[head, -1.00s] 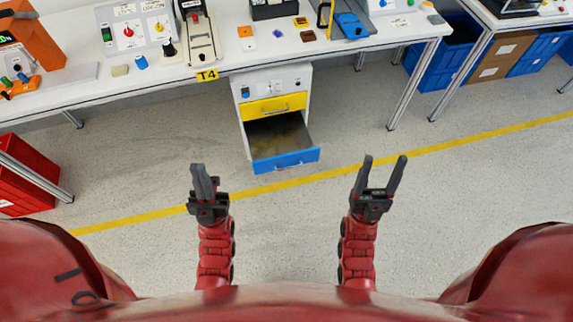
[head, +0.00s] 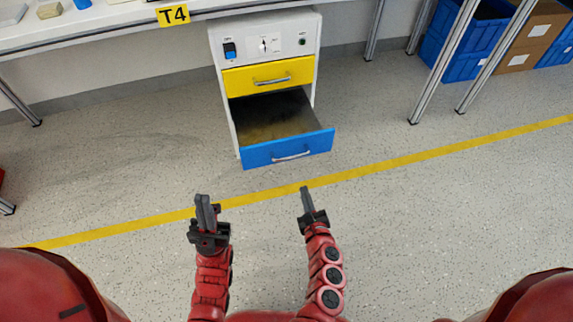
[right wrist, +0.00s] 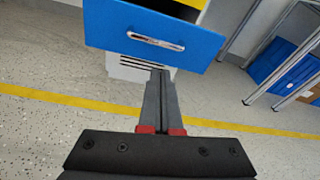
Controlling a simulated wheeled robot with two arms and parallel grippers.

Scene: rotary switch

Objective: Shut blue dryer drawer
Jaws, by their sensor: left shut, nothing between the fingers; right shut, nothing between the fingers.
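The blue dryer drawer (head: 287,149) is pulled out at the bottom of a white cabinet (head: 225,112). Its dark inside shows from above, and its blue front has a silver handle. In the right wrist view the blue drawer front (right wrist: 110,26) fills the upper part, ahead of the fingers. My right gripper (head: 306,190) is shut and empty, a little below the drawer front in the picture and apart from it. It also shows shut in the right wrist view (right wrist: 158,75). My left gripper (head: 204,200) is shut and empty, left of and below the drawer in the picture.
A shut yellow drawer (head: 269,76) sits above the blue one, under a panel with a switch and dial (head: 264,46). A table with a T4 label (head: 173,15) is above. Blue crates (head: 460,42) stand at right. The floor before the drawer is clear, with a yellow line.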

